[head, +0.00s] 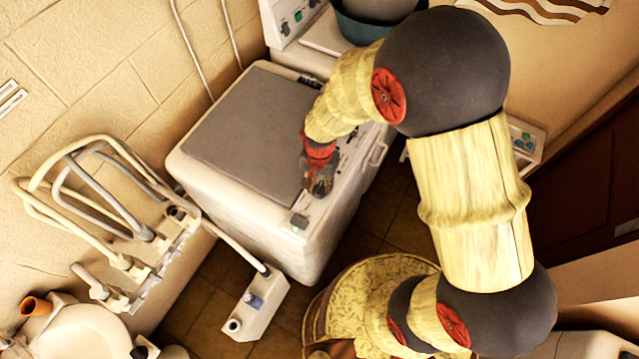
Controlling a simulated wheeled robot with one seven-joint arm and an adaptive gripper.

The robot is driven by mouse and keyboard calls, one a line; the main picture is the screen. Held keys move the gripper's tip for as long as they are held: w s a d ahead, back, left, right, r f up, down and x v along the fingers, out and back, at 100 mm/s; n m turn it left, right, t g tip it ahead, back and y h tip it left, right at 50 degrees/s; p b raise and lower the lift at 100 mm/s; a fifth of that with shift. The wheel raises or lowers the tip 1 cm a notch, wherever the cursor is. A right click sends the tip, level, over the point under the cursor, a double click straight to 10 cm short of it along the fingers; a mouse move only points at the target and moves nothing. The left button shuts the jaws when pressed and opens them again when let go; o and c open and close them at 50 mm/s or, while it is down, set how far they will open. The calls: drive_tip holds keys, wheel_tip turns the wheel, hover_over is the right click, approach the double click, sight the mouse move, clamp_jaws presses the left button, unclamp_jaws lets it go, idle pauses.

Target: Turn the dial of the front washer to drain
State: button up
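The front washer (275,222) is a white box with a large grey lid (255,130) in the middle of the head view. Its control panel (352,172) runs along the right edge of the top, with small dark controls and a dark square patch (299,221) at the near corner. My gripper (319,186) is over the near part of this panel, pointing down at it. The gripper and wrist cover part of the panel. I cannot make out the dial or its setting, nor whether the fingers touch anything or are open or shut.
Behind stands another white machine (281,22) with a teal tub (362,25). Pipe-like racks (100,195) and a white basin (75,335) are at the left. A white box-ended piece (256,302) stands close before the washer. A round patterned rug (395,268) lies at the lower middle.

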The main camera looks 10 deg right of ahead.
sight(319, 187)
drive_tip(key=shift+r, duration=0.1)
wheel_tip(319, 187, up, 12)
idle(0.5)
idle(0.5)
